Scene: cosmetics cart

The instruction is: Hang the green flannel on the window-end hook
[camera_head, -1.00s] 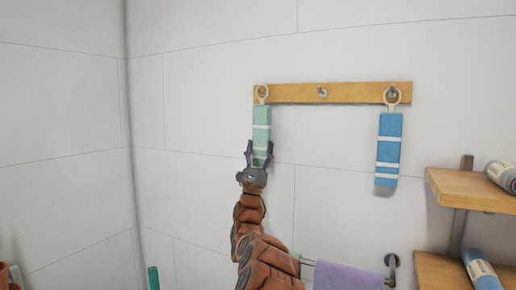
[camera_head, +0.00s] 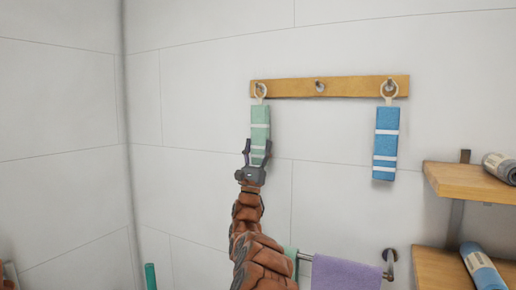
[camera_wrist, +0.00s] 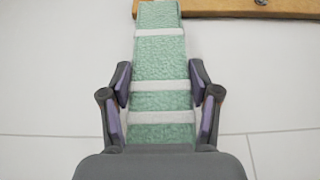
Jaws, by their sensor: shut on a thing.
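The green flannel (camera_head: 260,122) has white stripes and hangs upright at the left end of the wooden hook rail (camera_head: 345,87). Its pale loop (camera_head: 260,91) is at the left hook, and the hook's tip shows within the ring. I cannot tell whether the loop bears on the hook. My gripper (camera_head: 256,158) is shut on the flannel's lower part from below. In the wrist view the gripper's fingers (camera_wrist: 164,95) stand on both sides of the flannel (camera_wrist: 160,62); its loop is out of that view. No window shows.
The middle hook (camera_head: 320,86) is bare. A blue striped flannel (camera_head: 385,145) hangs by its loop from the right hook. Wooden shelves (camera_head: 470,184) with rolled towels stick out at the right. A towel bar with a purple towel (camera_head: 345,273) is low. The wall left of the rail is clear.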

